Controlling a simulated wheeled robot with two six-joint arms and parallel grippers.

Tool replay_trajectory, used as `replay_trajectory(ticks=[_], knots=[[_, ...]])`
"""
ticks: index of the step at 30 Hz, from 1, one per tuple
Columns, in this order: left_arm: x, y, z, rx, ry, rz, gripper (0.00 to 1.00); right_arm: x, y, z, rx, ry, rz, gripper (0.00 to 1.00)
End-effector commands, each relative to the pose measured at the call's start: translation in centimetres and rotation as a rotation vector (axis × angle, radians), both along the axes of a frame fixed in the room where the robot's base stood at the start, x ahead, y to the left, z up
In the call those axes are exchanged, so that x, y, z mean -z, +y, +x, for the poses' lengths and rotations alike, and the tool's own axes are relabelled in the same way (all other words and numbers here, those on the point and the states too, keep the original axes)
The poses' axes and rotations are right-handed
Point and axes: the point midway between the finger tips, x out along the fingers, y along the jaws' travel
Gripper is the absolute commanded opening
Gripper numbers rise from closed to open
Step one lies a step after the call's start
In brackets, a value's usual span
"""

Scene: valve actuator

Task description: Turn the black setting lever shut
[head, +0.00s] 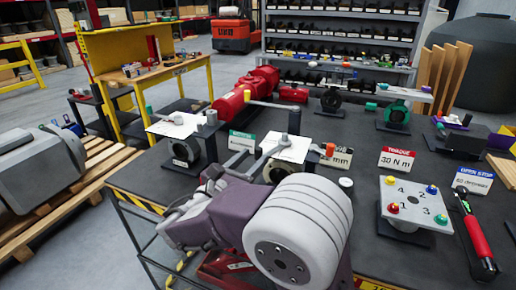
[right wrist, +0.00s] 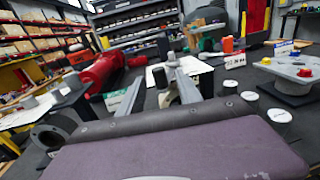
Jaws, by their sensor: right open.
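A valve (head: 272,172) with a white top plate (head: 290,150) stands on the dark table, partly hidden by my right arm. A dark upright post (head: 294,121) rises at the plate's back edge; it also shows in the right wrist view (right wrist: 163,47). I cannot tell for sure which part is the black setting lever. My right gripper (head: 248,160) is open at the plate's near left side. In the right wrist view its two grey fingers (right wrist: 160,92) point toward the plate and post, with a grey piece between them. I cannot tell whether they touch it. My left gripper is out of view.
A similar valve (head: 181,148) stands to the left and a red actuator (head: 247,92) behind.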

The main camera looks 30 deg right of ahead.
Motion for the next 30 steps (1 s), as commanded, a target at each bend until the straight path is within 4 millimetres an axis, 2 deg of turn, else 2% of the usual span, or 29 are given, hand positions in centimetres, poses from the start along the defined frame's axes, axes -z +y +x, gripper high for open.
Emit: replay_trajectory(ticks=[3,9,13,20,23,24,25,30], knots=[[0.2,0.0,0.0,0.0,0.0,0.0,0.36,0.1,-2.4,1.3,0.008,0.001,0.001,0.41],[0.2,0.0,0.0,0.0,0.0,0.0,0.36,0.1,-5.2,3.3,0.004,0.001,0.001,0.41],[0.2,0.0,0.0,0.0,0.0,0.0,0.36,0.1,-6.0,3.8,0.002,0.0,0.002,0.41],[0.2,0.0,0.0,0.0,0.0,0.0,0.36,0.1,-6.0,3.9,0.0,0.0,0.002,0.41],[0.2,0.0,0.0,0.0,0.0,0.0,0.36,0.1,-6.0,3.9,0.0,0.0,0.002,0.16],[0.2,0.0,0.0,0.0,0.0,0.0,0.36,0.1,-6.0,3.9,0.0,0.0,0.002,0.05],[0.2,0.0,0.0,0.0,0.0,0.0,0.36,0.1,-6.0,3.9,0.0,0.0,0.002,0.0],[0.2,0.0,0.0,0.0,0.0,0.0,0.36,0.1,-6.0,3.9,0.001,0.0,0.002,0.0]])
